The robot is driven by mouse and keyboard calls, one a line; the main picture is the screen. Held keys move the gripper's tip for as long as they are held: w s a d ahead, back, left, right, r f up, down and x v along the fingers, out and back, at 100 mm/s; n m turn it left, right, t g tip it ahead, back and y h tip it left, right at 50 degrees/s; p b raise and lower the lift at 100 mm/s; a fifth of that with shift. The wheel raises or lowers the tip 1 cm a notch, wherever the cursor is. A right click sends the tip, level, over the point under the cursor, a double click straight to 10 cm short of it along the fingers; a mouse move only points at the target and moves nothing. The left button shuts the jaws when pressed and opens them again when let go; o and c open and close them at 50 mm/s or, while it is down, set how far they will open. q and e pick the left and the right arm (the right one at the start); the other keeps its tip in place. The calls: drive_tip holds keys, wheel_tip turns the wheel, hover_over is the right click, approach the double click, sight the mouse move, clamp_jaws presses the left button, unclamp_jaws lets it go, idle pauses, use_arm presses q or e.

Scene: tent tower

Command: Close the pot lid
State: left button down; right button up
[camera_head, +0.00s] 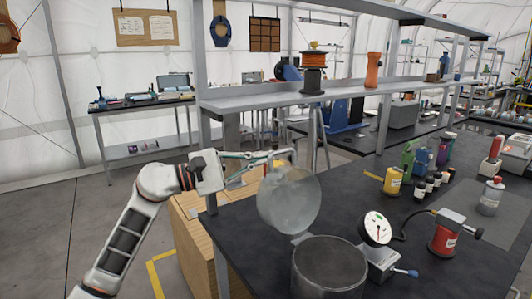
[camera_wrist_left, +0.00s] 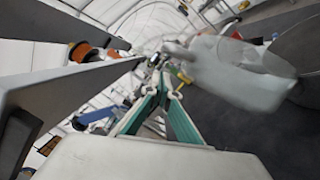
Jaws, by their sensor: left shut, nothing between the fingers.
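The dark metal pot (camera_head: 328,270) stands on the black workbench at the bottom of the head view. Its round, cloudy grey lid (camera_head: 288,203) stands tilted up at the pot's far left side, and the pot's mouth is uncovered. My left gripper (camera_head: 280,156) reaches in from the left at the lid's upper edge. It is shut with nothing between its fingers; whether it touches the lid I cannot tell. In the left wrist view its teal fingers (camera_wrist_left: 161,88) come together, with a pale, blurred shape to their right that looks like the lid (camera_wrist_left: 245,75). My right gripper is not in view.
A pressure gauge (camera_head: 376,228) and a red canister (camera_head: 446,236) stand right of the pot. A yellow container (camera_head: 392,181) and several bottles stand farther back. A metal shelf (camera_head: 330,92) with an orange spool (camera_head: 313,70) spans above the bench behind my gripper.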

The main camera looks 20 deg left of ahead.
use_arm(q)
drive_tip(key=shift+s+d+r, duration=0.65)
drive_tip(key=shift+s+d, duration=0.15)
